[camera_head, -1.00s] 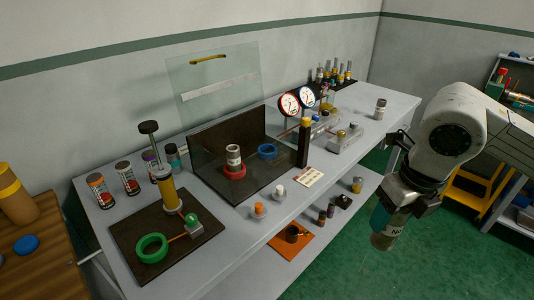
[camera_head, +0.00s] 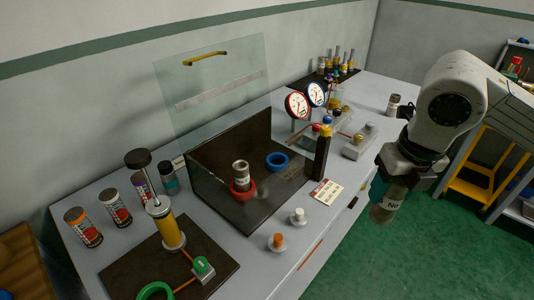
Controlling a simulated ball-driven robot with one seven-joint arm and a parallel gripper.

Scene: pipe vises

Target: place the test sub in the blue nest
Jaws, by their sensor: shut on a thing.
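My gripper (camera_head: 404,172) is at the right, off the bench's front edge and above the green floor. It is shut on a test sub (camera_head: 384,212), a dull brownish cylinder with a teal band and a pale label, hanging tilted below the jaws. The fingertips are partly hidden. My gripper is well to the right of both nests.
The clear shield (camera_head: 215,85) with a yellow handle stands raised over the dark plate. A dark post (camera_head: 321,155) and two gauges (camera_head: 297,105) stand right of the blue nest. An orange knob (camera_head: 278,241) and a white knob (camera_head: 298,215) sit at the front edge. Another banded cylinder (camera_head: 393,105) stands at the back right.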

